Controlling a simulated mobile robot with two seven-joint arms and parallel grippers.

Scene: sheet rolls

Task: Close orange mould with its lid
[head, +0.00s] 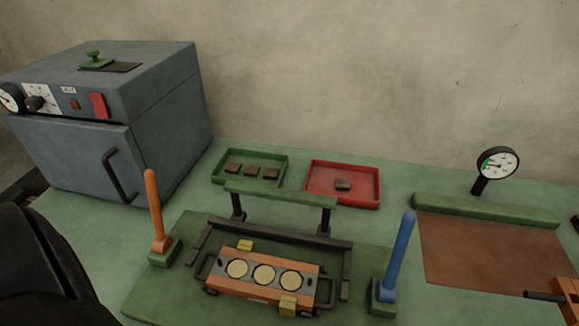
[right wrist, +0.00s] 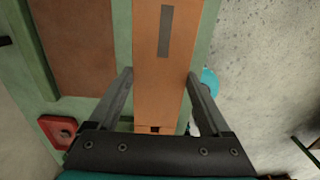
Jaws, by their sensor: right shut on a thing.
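The orange mould (head: 262,286) sits in the middle of the green bench in the head view. Its top is uncovered and shows three pale round discs in a grey plate, with yellow blocks at two corners. In the right wrist view my right gripper (right wrist: 160,74) is shut on a long orange piece with a grey strip (right wrist: 158,60), which looks like the lid. An orange piece with a dark handle (head: 570,287) is cut off at the head view's right edge, probably the same piece. My left gripper is not in view.
A dark frame with a green bar (head: 280,194) stands behind the mould. An orange post (head: 154,205) and a blue post (head: 399,255) flank it. Green (head: 219,172) and red (head: 345,199) trays lie behind. A grey oven (head: 170,125) stands left; a brown sheet (head: 490,255) lies right.

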